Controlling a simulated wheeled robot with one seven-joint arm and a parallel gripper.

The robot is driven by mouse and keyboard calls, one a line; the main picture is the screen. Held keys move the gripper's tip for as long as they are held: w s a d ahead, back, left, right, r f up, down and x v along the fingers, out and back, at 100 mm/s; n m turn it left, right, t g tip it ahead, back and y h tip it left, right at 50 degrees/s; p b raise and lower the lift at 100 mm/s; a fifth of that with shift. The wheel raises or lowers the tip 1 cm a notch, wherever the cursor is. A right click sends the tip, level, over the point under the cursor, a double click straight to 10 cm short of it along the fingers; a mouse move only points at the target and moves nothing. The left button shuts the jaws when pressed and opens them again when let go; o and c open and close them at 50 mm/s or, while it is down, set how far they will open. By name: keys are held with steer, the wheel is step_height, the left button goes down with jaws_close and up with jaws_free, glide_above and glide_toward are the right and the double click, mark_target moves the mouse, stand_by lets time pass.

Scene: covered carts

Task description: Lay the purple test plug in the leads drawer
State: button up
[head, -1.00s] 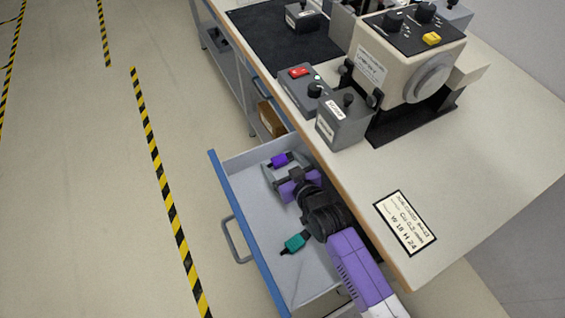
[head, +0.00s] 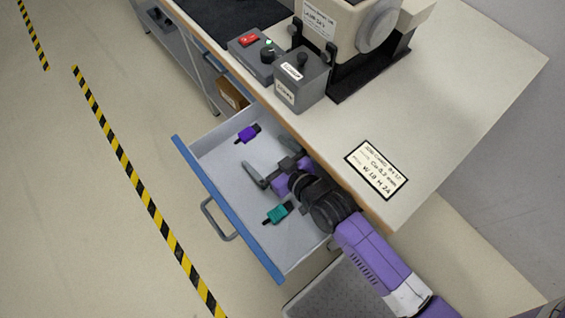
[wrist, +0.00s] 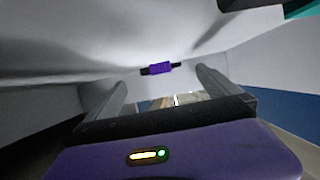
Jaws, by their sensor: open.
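The purple test plug (head: 248,134) lies on the floor of the open drawer (head: 206,187), near its far-left end. It also shows in the wrist view (wrist: 160,69), ahead of and between my fingers. My gripper (head: 268,170) is open and empty, low over or in the drawer, apart from the plug. Its two grey fingers (wrist: 158,92) are spread in the wrist view. A teal plug (head: 278,212) lies in the same drawer, nearer to me, beside my gripper.
The bench top (head: 440,110) overhangs the drawer on the right, with a label card (head: 376,169) and grey control boxes (head: 300,80) on it. A blue drawer front with a grey handle (head: 217,220) faces left. Open floor lies left, with striped tape (head: 130,165).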

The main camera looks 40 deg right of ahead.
steer(key=s, duration=0.6)
steer(key=shift+s, duration=0.15)
steer(key=shift+r, duration=0.1)
steer(key=shift+r, duration=0.1)
